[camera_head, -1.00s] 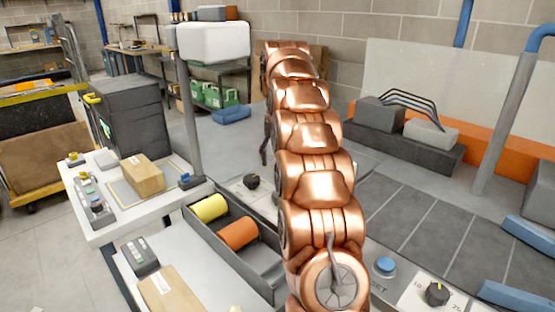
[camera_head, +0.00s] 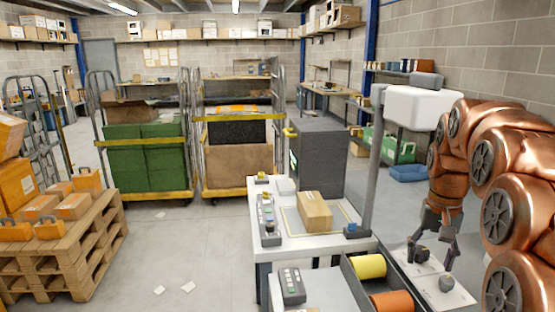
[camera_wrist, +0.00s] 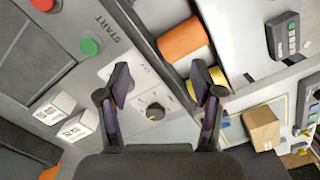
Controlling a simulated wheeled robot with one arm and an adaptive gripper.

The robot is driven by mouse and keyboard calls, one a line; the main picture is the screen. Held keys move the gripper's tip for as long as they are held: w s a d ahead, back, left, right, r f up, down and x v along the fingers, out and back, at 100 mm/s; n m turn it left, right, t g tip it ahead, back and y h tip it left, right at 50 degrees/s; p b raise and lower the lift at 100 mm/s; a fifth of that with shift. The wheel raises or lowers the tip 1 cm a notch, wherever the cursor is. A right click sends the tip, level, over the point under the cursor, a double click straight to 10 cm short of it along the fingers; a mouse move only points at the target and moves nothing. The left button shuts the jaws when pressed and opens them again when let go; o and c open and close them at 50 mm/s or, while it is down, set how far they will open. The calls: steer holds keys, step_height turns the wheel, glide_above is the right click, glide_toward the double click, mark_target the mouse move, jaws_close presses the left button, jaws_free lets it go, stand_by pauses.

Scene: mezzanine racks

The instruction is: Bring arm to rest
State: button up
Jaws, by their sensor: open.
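My copper arm reaches in from the right edge in the head view and bends down to my gripper (camera_head: 433,248). The gripper points down, open and empty, over a white control panel (camera_head: 462,297). In the wrist view my gripper (camera_wrist: 160,80) shows two dark fingers spread apart, with nothing between them but the panel behind. A black dial knob (camera_wrist: 155,111) lies below and between the fingers in that view. The gap between fingertips and panel cannot be judged exactly.
A grey bin with a yellow roll (camera_head: 368,266) and an orange roll (camera_head: 391,301) is left of the gripper. A cardboard box (camera_head: 314,211) sits on a white bench near a grey post (camera_head: 376,170). Green (camera_wrist: 90,46) and red buttons are on the panel. Open floor lies left.

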steer(key=s+a+f+n+p, duration=0.1)
steer(key=s+a, duration=0.3)
steer(key=s, duration=0.5)
steer(key=s+a+f+n+p, duration=0.2)
steer(key=s+a, duration=0.3)
steer(key=s, duration=0.5)
steer(key=s+a+f+n+g+p, duration=0.1)
steer(key=s+a+f, duration=0.2)
steer(key=s, duration=0.7)
steer(key=shift+s+a+f+n, duration=0.2)
steer(key=shift+s+a+n, duration=0.1)
steer(key=shift+a, duration=0.9)
